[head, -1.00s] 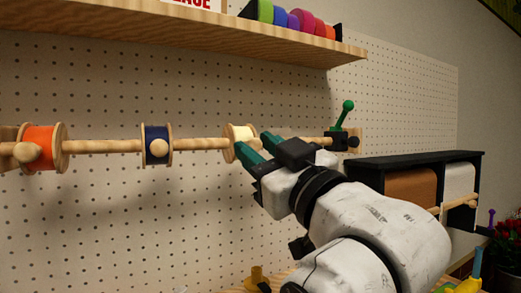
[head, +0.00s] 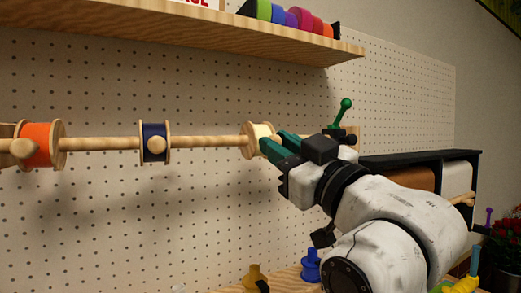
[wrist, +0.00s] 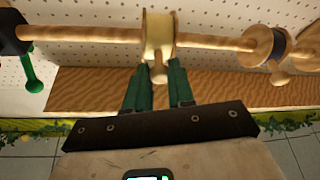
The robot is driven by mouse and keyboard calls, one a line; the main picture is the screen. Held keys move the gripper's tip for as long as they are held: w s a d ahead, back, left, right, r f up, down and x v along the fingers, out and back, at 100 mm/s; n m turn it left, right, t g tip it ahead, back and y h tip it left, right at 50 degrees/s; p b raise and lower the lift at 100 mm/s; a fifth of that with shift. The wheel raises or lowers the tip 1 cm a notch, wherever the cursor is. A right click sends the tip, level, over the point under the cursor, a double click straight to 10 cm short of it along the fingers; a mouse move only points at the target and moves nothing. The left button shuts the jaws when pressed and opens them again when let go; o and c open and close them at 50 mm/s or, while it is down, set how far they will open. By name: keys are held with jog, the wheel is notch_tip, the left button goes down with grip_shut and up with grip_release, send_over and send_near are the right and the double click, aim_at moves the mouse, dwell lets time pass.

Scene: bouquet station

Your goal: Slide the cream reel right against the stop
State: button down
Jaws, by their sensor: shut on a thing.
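The cream reel (head: 262,131), with wooden flanges, sits on the horizontal wooden rod (head: 205,143). My gripper (head: 275,142) is at its front, shut on the reel's wooden knob. In the wrist view the knob (wrist: 159,74) shows between the green fingertips, below the cream reel (wrist: 158,36). The stop is a black block (head: 350,139) with a green lever (head: 342,114) near the rod's right end. In the wrist view the stop (wrist: 10,32) is at the left, with bare rod between it and the reel. My gripper partly hides that gap in the head view.
A navy reel (head: 154,143) and an orange reel (head: 36,144) sit on the rod to the left. A wooden shelf (head: 190,38) with coloured rolls is above. A black-framed roll holder (head: 420,158) stands at the right, behind my arm. Pegboard (head: 120,220) is behind the rod.

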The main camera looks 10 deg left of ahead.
jog(key=w+d+b, duration=0.1)
jog(key=w+d, duration=0.4)
jog(key=d, duration=0.3)
jog(key=shift+w+d, duration=0.3)
jog(key=shift+w, duration=0.1)
jog(key=c, duration=1)
grip_release()
jog(key=shift+o, duration=0.2)
jog(key=b+v, duration=0.4)
jog(key=v, duration=0.7)
